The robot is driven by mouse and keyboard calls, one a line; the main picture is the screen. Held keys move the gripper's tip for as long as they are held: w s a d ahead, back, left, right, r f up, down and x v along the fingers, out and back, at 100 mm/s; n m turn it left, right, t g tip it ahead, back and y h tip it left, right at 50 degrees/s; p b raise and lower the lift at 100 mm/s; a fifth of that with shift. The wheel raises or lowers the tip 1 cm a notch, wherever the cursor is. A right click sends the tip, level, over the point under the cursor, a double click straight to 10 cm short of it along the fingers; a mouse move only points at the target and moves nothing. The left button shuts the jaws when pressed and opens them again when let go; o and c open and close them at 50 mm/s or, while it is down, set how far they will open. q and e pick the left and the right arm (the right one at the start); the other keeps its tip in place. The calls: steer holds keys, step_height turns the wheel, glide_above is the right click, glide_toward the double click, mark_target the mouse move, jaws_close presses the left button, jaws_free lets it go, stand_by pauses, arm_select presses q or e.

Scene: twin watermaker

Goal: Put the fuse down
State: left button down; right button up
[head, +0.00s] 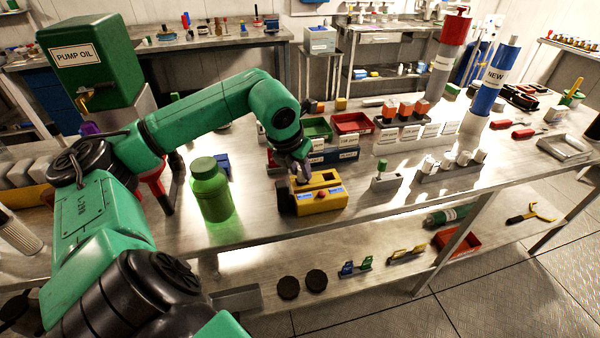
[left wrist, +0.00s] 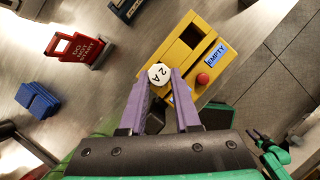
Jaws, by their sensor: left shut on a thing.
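My left gripper (left wrist: 160,84) is shut on the fuse (left wrist: 159,73), which has a white six-sided top marked "2 A". The yellow box (left wrist: 180,50) lies just beyond the fuse in the left wrist view, with a dark opening, an "EMPTY" label and a red button (left wrist: 202,79). In the head view my left gripper (head: 301,178) hangs over the left part of the yellow box (head: 327,200) near the bench's front edge. The fuse's lower part is hidden, so I cannot tell whether it touches the box.
A green jar (head: 211,192) stands left of the box. A grey block with a green-topped piece (head: 383,174) and a rack of white pieces (head: 452,168) stand to the right. Red (head: 352,123) and green (head: 317,128) trays are behind. Bare bench lies between these.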

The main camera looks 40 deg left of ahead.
arm_select(q)
steer(key=shift+a, duration=0.1)
steer(key=shift+f, duration=0.1)
steer(key=c, duration=1)
jaws_free()
steer(key=o, duration=0.4)
